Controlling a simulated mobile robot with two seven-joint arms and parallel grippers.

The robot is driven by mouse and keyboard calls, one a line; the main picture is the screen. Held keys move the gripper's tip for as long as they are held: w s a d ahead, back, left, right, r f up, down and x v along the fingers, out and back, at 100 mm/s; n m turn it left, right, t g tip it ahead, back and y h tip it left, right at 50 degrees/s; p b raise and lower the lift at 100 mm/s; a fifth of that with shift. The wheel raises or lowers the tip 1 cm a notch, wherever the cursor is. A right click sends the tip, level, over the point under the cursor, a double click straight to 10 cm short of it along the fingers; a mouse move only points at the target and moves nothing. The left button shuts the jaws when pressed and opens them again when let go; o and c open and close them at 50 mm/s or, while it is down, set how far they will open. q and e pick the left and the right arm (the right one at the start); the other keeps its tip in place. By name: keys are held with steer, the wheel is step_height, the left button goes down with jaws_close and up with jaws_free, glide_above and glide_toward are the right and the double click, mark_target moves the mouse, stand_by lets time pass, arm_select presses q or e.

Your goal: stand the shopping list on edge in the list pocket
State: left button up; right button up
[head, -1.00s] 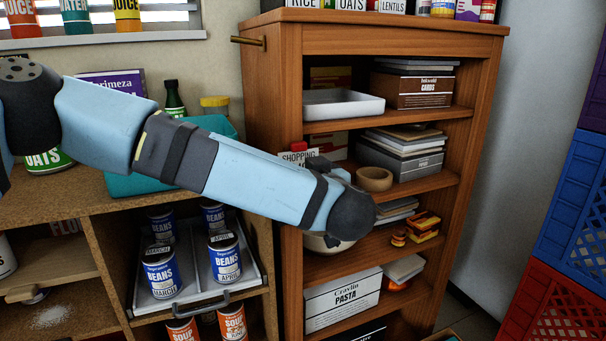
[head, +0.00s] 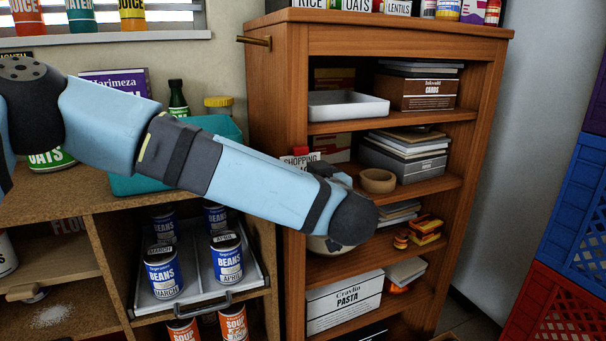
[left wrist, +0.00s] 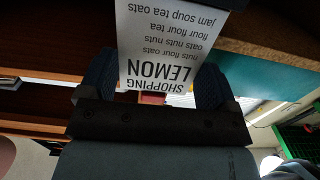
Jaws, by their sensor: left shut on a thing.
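My left gripper (left wrist: 153,88) is shut on the shopping list (left wrist: 160,50), a white card with black print. In the left wrist view the card stands out between the two dark fingers, its text upside down. In the head view only the upper part of the shopping list (head: 299,161) shows above my left forearm, in front of the wooden shelf unit. I cannot make out the list pocket in either view. My right gripper is not in view.
Bean cans (head: 162,271) stand in a pulled-out drawer at left. Blue (head: 580,225) and red (head: 550,315) crates stack at right.

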arm_select(q)
steer(key=shift+f, duration=0.85)
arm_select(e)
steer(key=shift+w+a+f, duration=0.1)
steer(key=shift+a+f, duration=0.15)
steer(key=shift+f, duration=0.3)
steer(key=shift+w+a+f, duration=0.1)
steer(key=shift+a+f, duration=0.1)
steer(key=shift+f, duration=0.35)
arm_select(q)
steer(key=o, duration=0.7)
steer(key=shift+r+p+v, duration=0.25)
steer(key=shift+p+v, duration=0.55)
steer(key=shift+v, duration=1.55)
steer(key=shift+r+p+v, duration=0.25)
steer(key=shift+p+v, duration=0.55)
steer(key=shift+v, duration=1.5)
steer(key=shift+r+p+v, duration=0.25)
steer(key=shift+p+v, duration=0.55)
steer(key=shift+v, duration=1.55)
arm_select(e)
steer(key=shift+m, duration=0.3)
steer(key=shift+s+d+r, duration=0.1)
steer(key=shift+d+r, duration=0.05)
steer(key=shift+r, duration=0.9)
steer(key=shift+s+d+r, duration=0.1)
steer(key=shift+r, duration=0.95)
arm_select(q)
steer(key=shift+w+a, duration=0.1)
